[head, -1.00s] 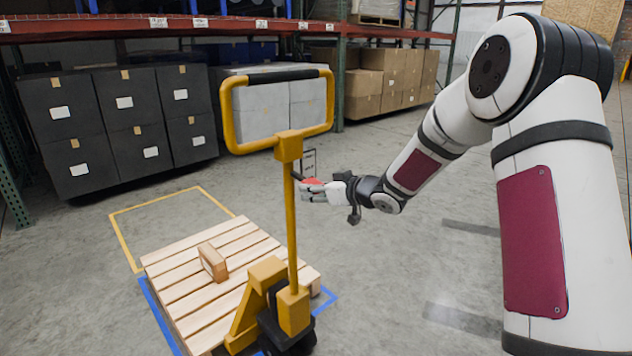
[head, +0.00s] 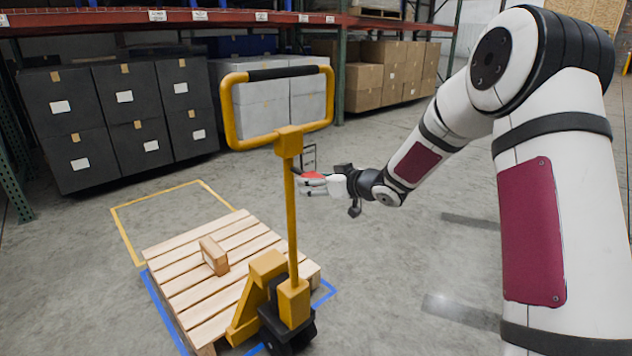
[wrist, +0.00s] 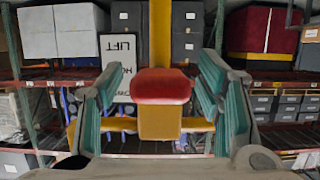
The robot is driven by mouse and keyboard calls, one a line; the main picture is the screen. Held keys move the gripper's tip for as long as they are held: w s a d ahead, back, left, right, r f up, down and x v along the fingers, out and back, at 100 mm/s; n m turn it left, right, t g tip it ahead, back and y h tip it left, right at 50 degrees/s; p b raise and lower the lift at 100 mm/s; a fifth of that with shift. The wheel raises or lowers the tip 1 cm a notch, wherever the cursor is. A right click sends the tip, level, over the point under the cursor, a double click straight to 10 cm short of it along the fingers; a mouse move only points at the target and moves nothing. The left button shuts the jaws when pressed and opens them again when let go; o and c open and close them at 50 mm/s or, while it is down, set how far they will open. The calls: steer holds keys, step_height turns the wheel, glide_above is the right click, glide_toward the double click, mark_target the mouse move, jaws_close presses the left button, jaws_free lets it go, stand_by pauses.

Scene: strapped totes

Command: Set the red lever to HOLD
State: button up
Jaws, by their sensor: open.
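The red lever (wrist: 162,87) is in the middle of the wrist view, a rounded red grip on a yellow block. My gripper (wrist: 160,100) is open, with one finger on each side of the lever and a gap visible on both sides. In the head view a bit of the red lever (head: 313,174) shows beside the yellow pole (head: 291,220) of the pallet truck, at my gripper (head: 312,184). The lever's setting cannot be told.
The pallet truck's looped handle (head: 230,110) rises above the lever. A wooden pallet (head: 190,240) with a small wood block (head: 213,255) lies at its foot. Dark totes (head: 60,108) and racking stand behind. Floor to the right is clear.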

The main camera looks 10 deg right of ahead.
steer(key=v, duration=1.1)
steer(key=shift+s+d+r, duration=0.15)
steer(key=shift+s+d, duration=0.05)
steer(key=shift+s, duration=0.15)
